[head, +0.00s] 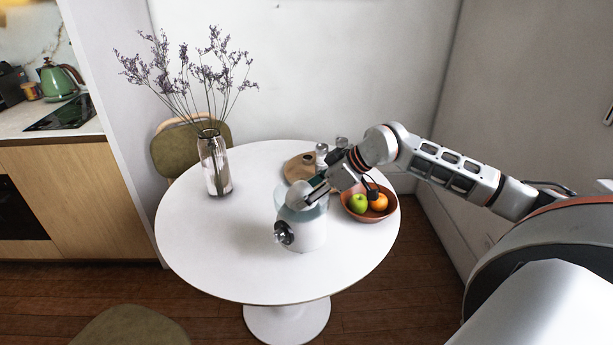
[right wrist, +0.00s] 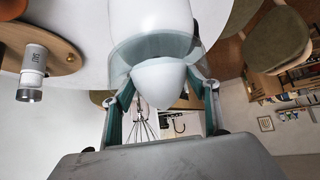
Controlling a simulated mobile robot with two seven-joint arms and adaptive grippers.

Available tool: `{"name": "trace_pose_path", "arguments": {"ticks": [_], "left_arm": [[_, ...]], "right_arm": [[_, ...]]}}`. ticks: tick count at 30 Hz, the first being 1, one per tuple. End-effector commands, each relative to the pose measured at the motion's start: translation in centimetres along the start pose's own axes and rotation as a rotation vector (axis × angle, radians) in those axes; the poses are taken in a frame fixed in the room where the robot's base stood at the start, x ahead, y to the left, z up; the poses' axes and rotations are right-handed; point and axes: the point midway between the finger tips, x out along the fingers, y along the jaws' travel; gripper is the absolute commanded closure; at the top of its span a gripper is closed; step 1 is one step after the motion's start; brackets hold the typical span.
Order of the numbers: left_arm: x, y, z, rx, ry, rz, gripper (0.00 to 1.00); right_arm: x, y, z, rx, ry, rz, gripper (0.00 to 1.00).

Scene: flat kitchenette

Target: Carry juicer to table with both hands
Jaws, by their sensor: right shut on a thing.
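The juicer (head: 307,236) is white with a clear upper rim, a rounded white top and a dark, shiny spout or knob on its front. It is upright at the middle right of the round white table (head: 215,255); I cannot tell if its base touches the top. My right gripper (head: 312,195) reaches in from the right and is shut on the juicer's upper part. In the right wrist view the juicer (right wrist: 155,22) sits between the fingers of this gripper (right wrist: 166,88). My left gripper is not in view.
A glass vase (head: 214,168) with dried purple flowers stands at the table's back left. A fruit bowl (head: 388,214) is close right of the juicer. A round wooden board (head: 296,168) and shakers (head: 321,152) are behind it. The table's front left is clear. Chairs stand around.

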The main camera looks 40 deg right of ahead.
Motion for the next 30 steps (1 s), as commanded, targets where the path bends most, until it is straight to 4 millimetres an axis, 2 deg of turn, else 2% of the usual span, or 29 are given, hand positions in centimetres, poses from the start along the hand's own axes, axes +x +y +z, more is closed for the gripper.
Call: {"name": "trace_pose_path", "arguments": {"ticks": [11, 21, 29, 30], "left_arm": [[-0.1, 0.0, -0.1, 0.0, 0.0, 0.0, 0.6], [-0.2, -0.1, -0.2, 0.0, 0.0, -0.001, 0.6], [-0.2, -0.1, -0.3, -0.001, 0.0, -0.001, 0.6], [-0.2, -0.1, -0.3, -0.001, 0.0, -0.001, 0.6]], "right_arm": [[1.4, 0.2, 1.0, -0.004, 0.013, 0.005, 0.96], [4.0, 0.1, 3.6, -0.004, 0.011, 0.004, 0.96], [4.2, 0.2, 4.0, -0.004, 0.01, 0.004, 0.96], [4.5, 0.0, 4.6, 0.001, -0.002, -0.001, 0.3]]}}
